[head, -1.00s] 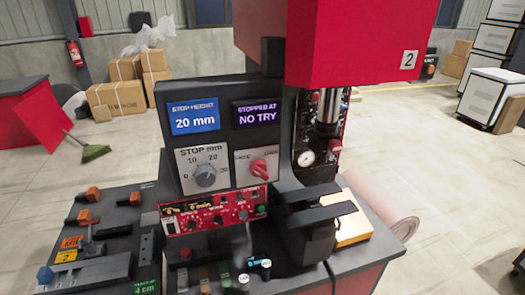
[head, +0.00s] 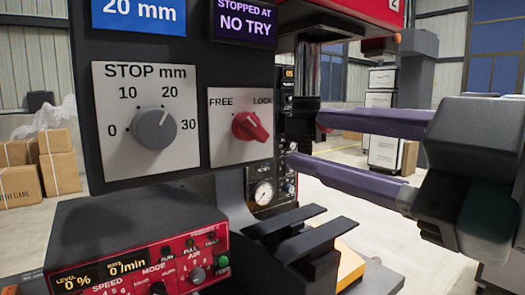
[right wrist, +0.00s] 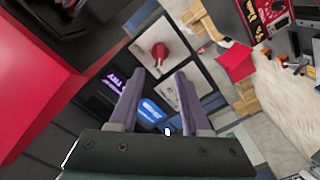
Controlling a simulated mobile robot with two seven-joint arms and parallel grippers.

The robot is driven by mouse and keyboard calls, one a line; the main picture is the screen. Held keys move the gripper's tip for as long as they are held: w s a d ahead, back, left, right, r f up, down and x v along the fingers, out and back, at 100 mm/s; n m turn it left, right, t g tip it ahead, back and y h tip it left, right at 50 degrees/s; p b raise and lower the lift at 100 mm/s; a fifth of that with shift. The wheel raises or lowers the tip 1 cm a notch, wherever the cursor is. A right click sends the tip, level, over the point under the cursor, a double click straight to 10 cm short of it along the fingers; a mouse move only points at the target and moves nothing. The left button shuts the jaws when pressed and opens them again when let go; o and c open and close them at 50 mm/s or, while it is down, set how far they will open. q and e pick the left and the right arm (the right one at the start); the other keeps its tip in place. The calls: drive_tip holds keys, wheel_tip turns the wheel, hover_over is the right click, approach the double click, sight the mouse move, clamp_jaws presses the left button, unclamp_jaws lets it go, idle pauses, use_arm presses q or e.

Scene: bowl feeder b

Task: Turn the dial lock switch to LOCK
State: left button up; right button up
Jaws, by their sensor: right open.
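The red lock switch knob (head: 250,126) sits on a pale plate (head: 222,149) marked FREE at left and LOCK at right. Its grip slants from upper left to lower right, with the upper-left end towards FREE. My right gripper (head: 307,140) comes in from the right, open and empty, its two purple-grey fingers to the right of the knob and apart from it. In the right wrist view, the red knob (right wrist: 160,52) lies beyond the gap between the open fingertips (right wrist: 160,74). My left gripper is not in view.
A grey STOP mm dial (head: 154,128) is on the plate left of the switch. A red control box (head: 140,240) juts out below. Black forked arms (head: 290,238) stand below right. A gauge (head: 263,193) and a column are behind my fingers.

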sight(258, 129)
drive_tip(key=p+x, duration=0.2)
drive_tip(key=x, duration=0.6)
drive_tip(key=shift+r, duration=0.1)
drive_tip(key=shift+w+a, duration=0.3)
clamp_jaws()
